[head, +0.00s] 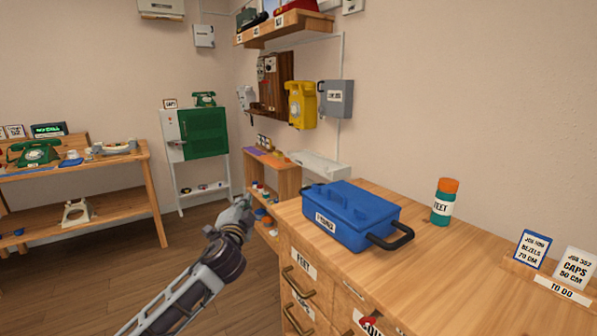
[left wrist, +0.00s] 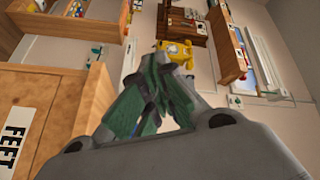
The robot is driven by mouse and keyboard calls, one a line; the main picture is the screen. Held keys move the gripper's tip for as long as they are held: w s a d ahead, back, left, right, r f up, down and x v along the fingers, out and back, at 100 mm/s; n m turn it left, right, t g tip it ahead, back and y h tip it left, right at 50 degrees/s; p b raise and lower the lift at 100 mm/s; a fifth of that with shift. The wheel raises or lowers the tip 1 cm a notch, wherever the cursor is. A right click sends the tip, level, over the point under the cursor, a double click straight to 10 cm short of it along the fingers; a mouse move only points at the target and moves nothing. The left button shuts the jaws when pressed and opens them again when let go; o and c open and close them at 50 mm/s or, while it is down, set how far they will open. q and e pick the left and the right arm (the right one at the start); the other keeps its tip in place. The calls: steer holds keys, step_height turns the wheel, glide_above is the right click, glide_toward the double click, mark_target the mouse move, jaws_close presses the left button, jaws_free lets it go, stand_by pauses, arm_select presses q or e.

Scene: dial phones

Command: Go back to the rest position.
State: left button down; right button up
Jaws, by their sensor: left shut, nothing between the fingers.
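My left arm comes in from the bottom of the head view. Its gripper (head: 240,206) is beside the front left corner of the wooden drawer cabinet (head: 440,282), over open floor. In the left wrist view my left gripper (left wrist: 155,75) is shut, its green-padded fingers together with nothing between them. The cabinet's side with its FEET label (left wrist: 17,147) shows at the left of that view. My right gripper is in neither view.
A blue toolbox (head: 350,213) and a FEET jar (head: 444,202) stand on the cabinet top. A yellow phone (head: 301,104) hangs on the wall. A wooden bench (head: 75,177) with a green phone (head: 36,152) stands at left. Open floor (head: 120,265) lies between bench and cabinet.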

arm_select(q)
steer(key=s+f+n+g+h, duration=0.1)
steer(key=s+f+n+g, duration=0.4)
steer(key=s+f, duration=1.5)
steer(key=s+d+f+n+g+h+p, duration=0.1)
steer(key=s+f+n+g, duration=0.4)
steer(key=s+f, duration=1.5)
steer(key=f+g+h, duration=0.1)
steer(key=g, duration=0.3)
steer(key=shift+s+d+f, duration=0.2)
steer(key=shift+d+f, duration=0.05)
steer(key=shift+f, duration=0.05)
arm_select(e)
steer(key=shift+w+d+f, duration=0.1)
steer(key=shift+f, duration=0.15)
